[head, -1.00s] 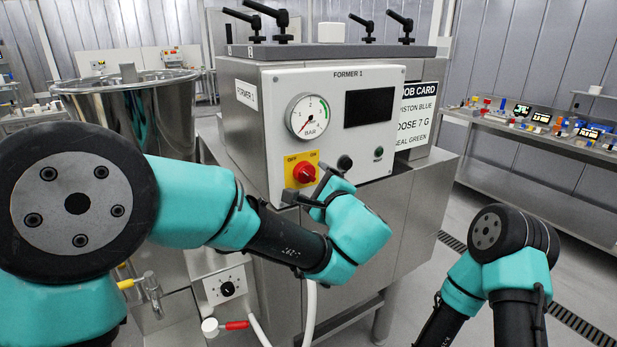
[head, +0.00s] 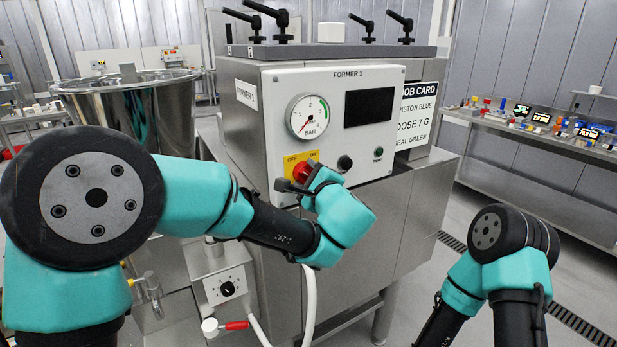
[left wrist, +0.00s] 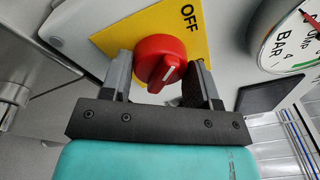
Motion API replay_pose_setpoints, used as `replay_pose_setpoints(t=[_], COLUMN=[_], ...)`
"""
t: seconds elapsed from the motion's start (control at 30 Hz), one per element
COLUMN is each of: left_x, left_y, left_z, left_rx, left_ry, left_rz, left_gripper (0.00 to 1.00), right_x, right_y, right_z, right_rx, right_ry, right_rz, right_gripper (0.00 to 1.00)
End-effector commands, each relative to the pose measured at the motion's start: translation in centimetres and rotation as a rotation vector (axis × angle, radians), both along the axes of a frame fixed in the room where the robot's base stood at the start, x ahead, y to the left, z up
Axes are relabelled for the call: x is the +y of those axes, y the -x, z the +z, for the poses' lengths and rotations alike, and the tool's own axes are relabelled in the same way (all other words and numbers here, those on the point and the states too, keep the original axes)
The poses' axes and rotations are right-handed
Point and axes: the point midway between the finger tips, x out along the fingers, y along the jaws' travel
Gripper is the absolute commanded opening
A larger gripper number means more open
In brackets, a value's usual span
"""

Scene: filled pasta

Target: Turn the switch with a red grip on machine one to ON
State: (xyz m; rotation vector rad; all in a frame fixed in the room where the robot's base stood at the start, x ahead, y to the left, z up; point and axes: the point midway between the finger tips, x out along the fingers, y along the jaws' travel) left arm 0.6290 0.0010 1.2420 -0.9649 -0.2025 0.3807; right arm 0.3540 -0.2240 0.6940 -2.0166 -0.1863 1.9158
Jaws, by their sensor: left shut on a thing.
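The red switch grip (head: 303,172) sits on a yellow plate (head: 290,161) marked OFF and ON, at the lower left of the FORMER 1 panel (head: 270,130). My left gripper (head: 302,180) is at the switch, its fingers on either side of the red grip. In the left wrist view the red grip (left wrist: 160,62) is between the fingertips of the left gripper (left wrist: 160,75), with a white mark on it. The mark points up and to the right in that view, and the word OFF shows above. ON is partly hidden there. My right gripper is out of view.
A pressure gauge (head: 308,116), a dark screen (head: 369,107), a black knob (head: 344,162) and a green button (head: 378,153) share the panel. A smaller knob box (head: 227,286) and a red-handled valve (head: 237,325) are below. A steel vessel (head: 115,100) stands left.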

Motion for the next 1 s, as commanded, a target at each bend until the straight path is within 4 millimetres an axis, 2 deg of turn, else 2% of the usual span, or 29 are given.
replay_pose_setpoints(t=[0.03, 0.2, 0.63, 1.0], left_x=[0.01, 0.0, 0.0, 0.0], left_y=[0.01, 0.01, 0.01, 0.0], left_z=[-0.02, -0.03, -0.02, 0.05], left_rx=[0.0, 0.001, 0.038, 0.166], left_ry=[0.0, 0.0, -0.063, -0.284], left_rz=[0.0, 0.001, 0.001, 0.001], left_gripper=[0.45, 0.32, 0.32, 0.32], right_x=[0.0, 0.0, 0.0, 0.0], right_y=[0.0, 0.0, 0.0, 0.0], right_z=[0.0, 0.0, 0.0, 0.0], right_rx=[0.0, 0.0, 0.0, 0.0], right_ry=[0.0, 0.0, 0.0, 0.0], right_rz=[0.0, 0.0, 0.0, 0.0], right_gripper=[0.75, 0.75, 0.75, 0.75])
